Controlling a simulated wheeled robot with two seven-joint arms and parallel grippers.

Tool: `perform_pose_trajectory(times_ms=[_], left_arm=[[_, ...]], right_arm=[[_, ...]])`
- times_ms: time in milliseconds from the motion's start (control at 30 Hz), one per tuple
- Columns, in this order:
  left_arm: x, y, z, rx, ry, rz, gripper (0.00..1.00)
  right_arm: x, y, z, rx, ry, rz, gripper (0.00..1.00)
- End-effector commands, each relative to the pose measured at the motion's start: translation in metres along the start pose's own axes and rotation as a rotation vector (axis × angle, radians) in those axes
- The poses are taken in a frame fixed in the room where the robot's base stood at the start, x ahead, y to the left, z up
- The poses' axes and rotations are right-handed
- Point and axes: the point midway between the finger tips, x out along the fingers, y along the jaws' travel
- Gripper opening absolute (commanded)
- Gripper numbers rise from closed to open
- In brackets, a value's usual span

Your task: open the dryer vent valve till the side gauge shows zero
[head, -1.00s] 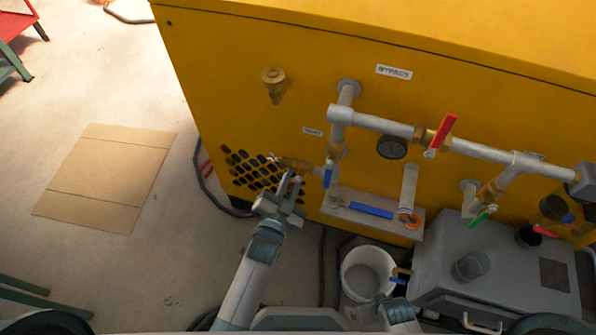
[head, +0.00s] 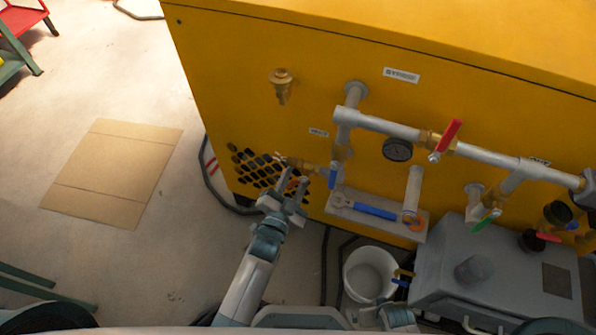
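The vent valve (head: 309,166) is a brass fitting below a small label (head: 318,132) on the yellow cabinet. Its blue lever (head: 332,177) hangs down at the right end of the fitting. My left gripper (head: 295,181) is just below and left of the lever, under the brass outlet. Its two fingers are apart, with nothing seen between them. Whether a finger touches the valve I cannot tell. A round dark gauge (head: 397,150) sits under the horizontal pipe, and another (head: 557,212) is at the far right. Their readings are too small to make out. My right gripper does not show.
A red lever (head: 447,136) and a green lever (head: 484,221) are on the pipework. A blue-handled wrench (head: 370,211) lies on a grey shelf (head: 349,220). A white bucket (head: 346,285) stands beside a grey tank (head: 440,262). Cardboard (head: 110,172) lies on the open floor.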

Motion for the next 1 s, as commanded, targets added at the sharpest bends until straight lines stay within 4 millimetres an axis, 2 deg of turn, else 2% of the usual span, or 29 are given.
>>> perform_pose_trajectory(times_ms=[267, 467, 1000], left_arm=[[-0.006, 0.000, 0.000, 0.000, 0.000, 0.000, 0.32], [-0.027, 0.000, 0.000, 0.000, -0.001, 0.000, 0.32], [-0.132, 0.001, 0.001, 0.000, -0.001, 0.001, 0.32]], right_arm=[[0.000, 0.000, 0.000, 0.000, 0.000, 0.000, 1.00], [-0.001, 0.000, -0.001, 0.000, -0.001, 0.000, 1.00], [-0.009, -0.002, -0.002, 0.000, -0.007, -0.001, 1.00]])
